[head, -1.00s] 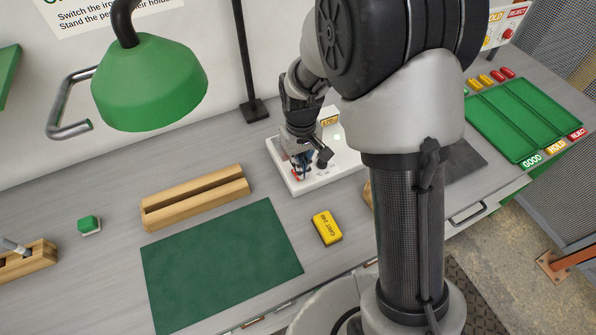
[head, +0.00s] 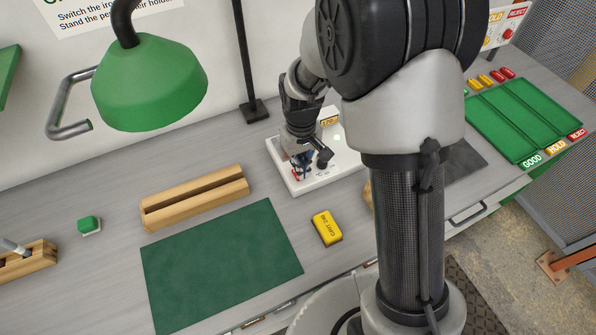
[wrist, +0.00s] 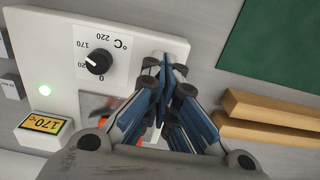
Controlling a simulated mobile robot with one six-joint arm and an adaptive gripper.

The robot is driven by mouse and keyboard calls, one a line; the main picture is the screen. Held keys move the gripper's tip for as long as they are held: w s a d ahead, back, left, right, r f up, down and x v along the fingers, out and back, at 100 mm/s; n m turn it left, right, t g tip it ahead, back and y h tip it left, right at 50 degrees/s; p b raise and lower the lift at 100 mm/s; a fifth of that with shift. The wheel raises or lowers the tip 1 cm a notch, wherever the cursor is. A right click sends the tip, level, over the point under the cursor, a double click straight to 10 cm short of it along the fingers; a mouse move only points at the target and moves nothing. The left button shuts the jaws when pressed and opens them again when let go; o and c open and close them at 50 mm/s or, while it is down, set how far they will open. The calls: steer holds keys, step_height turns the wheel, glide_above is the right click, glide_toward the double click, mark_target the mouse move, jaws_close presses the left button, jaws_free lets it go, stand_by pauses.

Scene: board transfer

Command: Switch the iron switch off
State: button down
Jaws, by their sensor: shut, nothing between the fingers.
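The iron's white control unit (head: 340,168) lies flat on the bench below my gripper. My gripper (wrist: 168,75) is shut and empty, with blue-faced fingers over the panel's edge. In the head view my gripper (head: 303,168) is low over the unit's left part.
A slotted wooden block (head: 195,198), a green mat (head: 220,265) and a yellow grit block (head: 327,227) lie left and in front of the unit. A green lamp shade (head: 150,85) hangs at upper left. Green trays (head: 520,115) stand at right.

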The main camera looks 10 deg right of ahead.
steer(key=shift+f+b, duration=0.8)
steer(key=shift+f, duration=0.35)
stand_by(0.4)
steer(key=shift+r, duration=0.15)
steer(key=shift+r+p, duration=2.75)
steer(key=shift+r, duration=0.65)
steer(key=shift+r, duration=0.15)
step_height(320, 180, up, 6)
steer(key=t, duration=0.1)
glide_above(306, 185)
steer(key=s+d+r+m+t+b, duration=0.2)
steer(key=s+d+r+b, duration=0.1)
steer(key=s+r, duration=0.8)
steer(key=s+d+m+t, duration=0.1)
steer(key=s, duration=0.8)
steer(key=shift+s+d+t+b, duration=0.15)
steer(key=shift+d+t+b, duration=0.05)
steer(key=shift+t+b, duration=0.15)
